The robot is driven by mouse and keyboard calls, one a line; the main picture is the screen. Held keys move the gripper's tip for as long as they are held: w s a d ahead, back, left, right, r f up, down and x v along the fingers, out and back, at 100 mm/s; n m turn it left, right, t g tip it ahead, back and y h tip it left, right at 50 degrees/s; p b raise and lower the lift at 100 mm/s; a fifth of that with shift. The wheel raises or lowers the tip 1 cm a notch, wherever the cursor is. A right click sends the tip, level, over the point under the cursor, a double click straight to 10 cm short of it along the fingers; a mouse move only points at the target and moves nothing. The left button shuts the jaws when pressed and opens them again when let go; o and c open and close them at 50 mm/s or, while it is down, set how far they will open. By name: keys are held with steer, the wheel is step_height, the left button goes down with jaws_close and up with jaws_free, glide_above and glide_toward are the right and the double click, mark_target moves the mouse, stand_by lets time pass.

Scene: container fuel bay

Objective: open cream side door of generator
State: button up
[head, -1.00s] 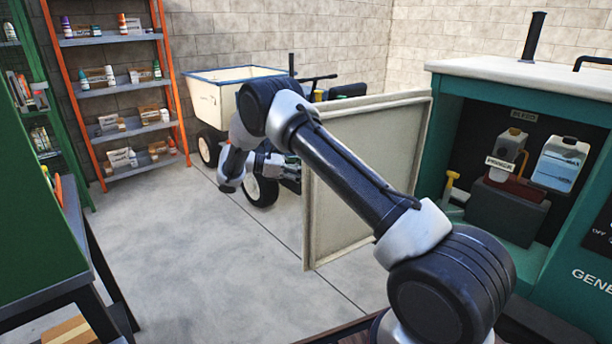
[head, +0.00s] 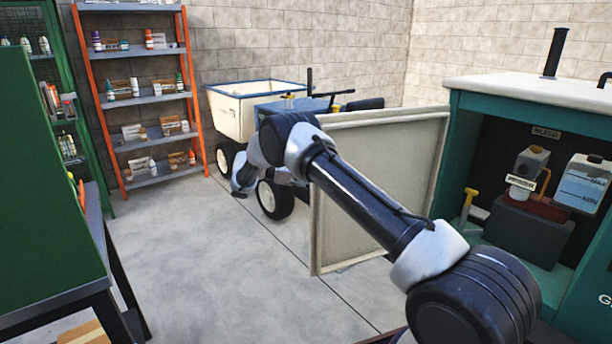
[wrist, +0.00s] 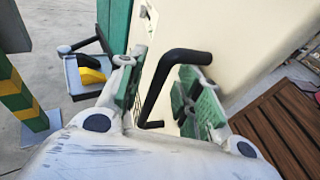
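The cream side door (head: 385,185) of the green generator (head: 470,140) stands swung wide open in the head view, its inner face toward me. In the wrist view, the door's outer cream face (wrist: 215,35) carries a black bar handle (wrist: 155,90). My gripper (wrist: 163,85) has its two green-padded fingers apart, one on each side of the handle. Gaps show between handle and fingers, so it does not look clamped. In the head view, my gripper is hidden behind my arm and the door.
The open bay holds a grey jug (head: 532,160), a bluish jug (head: 585,180) and a yellow-handled item (head: 468,205). A cream-tub cart (head: 240,112) stands behind the door. An orange shelf (head: 150,95) is at the back left, a green cabinet (head: 45,190) at left. Floor between is clear.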

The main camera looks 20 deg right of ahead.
steer(key=w, duration=0.1)
steer(key=w+a, duration=0.1)
steer(key=w+a+r, duration=0.1)
steer(key=w, duration=0.1)
steer(key=shift+a, duration=0.15)
steer(key=shift+f, duration=0.15)
stand_by(0.4)
